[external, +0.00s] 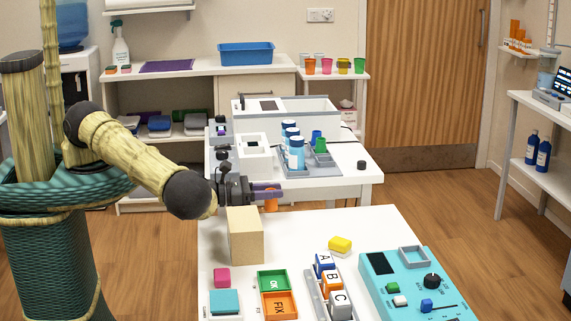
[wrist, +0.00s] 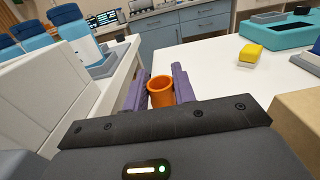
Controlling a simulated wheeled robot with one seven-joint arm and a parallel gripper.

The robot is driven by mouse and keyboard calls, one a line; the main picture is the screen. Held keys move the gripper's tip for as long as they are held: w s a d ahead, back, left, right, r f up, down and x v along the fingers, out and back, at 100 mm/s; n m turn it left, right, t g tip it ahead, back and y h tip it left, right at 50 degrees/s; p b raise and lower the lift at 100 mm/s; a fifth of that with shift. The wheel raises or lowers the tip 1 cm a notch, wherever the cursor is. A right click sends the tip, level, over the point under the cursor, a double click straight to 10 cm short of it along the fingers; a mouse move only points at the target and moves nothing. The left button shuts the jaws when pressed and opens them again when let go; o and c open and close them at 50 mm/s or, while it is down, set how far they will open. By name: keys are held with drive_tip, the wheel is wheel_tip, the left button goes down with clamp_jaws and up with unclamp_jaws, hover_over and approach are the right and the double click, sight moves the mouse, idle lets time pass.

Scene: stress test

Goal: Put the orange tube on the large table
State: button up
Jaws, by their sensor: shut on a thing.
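The orange tube (external: 271,204) hangs at the purple fingers of my gripper (external: 267,190). In the wrist view the tube (wrist: 161,97) stands upright with its open rim up, between the two purple fingers (wrist: 160,90), which are shut on it. It is near the gap between two white tables, by the far left edge of the front table (external: 380,222). The front table also shows at the right of the wrist view (wrist: 215,85). How high the tube is above the tabletop is unclear. The pictures do not settle which table is the large one.
A tan block (external: 246,235) stands close below my gripper. A yellow block (external: 340,244), green and orange trays (external: 278,306), lettered blocks (external: 331,281) and a turquoise panel (external: 405,290) occupy the front table. Blue-capped bottles (external: 296,153) stand on the table behind. The front table's far right is clear.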

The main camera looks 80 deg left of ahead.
sight(269, 202)
drive_tip(key=shift+f, duration=1.55)
drive_tip(key=shift+f, duration=0.1)
drive_tip(key=o, duration=0.9)
drive_tip(key=shift+o, duration=0.2)
drive_tip(key=shift+s, duration=0.2)
drive_tip(key=s, duration=0.6)
drive_tip(key=s+p, duration=0.1)
drive_tip(key=s, duration=0.3)
drive_tip(key=shift+s+r, duration=0.1)
drive_tip(key=shift+r, duration=0.2)
drive_tip(key=shift+s+f, duration=0.2)
drive_tip(key=shift+s, duration=0.5)
